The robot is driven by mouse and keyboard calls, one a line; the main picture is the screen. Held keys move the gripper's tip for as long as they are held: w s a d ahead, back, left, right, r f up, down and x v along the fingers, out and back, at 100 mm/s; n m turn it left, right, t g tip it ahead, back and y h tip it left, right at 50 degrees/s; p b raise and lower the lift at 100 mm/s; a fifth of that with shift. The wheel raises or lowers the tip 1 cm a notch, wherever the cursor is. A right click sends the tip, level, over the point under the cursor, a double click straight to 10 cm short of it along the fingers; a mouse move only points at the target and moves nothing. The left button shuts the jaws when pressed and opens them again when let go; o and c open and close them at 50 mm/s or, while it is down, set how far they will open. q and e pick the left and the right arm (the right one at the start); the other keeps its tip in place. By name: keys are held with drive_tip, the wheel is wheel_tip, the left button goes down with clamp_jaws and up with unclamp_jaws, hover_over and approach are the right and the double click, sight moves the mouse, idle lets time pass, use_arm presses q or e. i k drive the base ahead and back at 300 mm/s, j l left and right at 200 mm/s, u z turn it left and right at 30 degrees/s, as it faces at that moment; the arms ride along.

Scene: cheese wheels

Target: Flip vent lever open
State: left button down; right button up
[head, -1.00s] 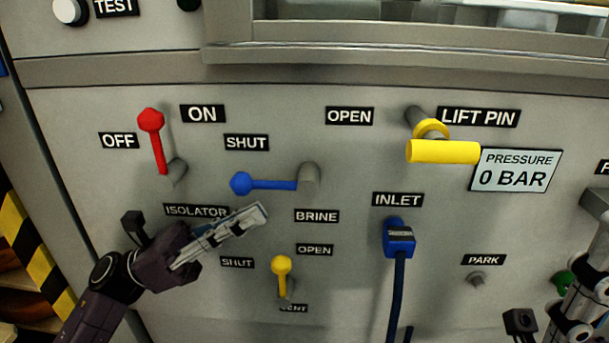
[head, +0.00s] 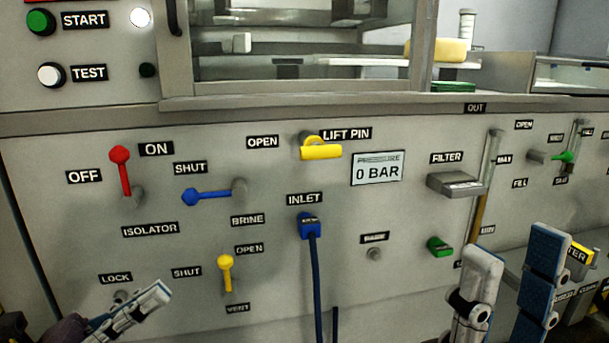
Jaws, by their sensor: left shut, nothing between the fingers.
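The vent lever (head: 226,273) is a yellow lever low on the grey panel. Its knob points up from the pivot, between the SHUT label (head: 187,272) on its left and the OPEN label (head: 249,248) at its upper right. The VENT label (head: 237,308) is below it. My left gripper (head: 158,293) is shut and empty, left of and slightly below the lever, apart from it in the picture. My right gripper (head: 515,246) is at the lower right with its two fingers wide apart and nothing between them, far from the lever.
A blue brine lever (head: 210,195) and red isolator lever (head: 122,172) stick out above the vent lever. A blue inlet plug (head: 310,226) with a hanging hose is to its right. A yellow lift pin handle (head: 320,151) and filter handle (head: 456,185) also protrude.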

sight(225, 261)
drive_tip(key=k, duration=0.85)
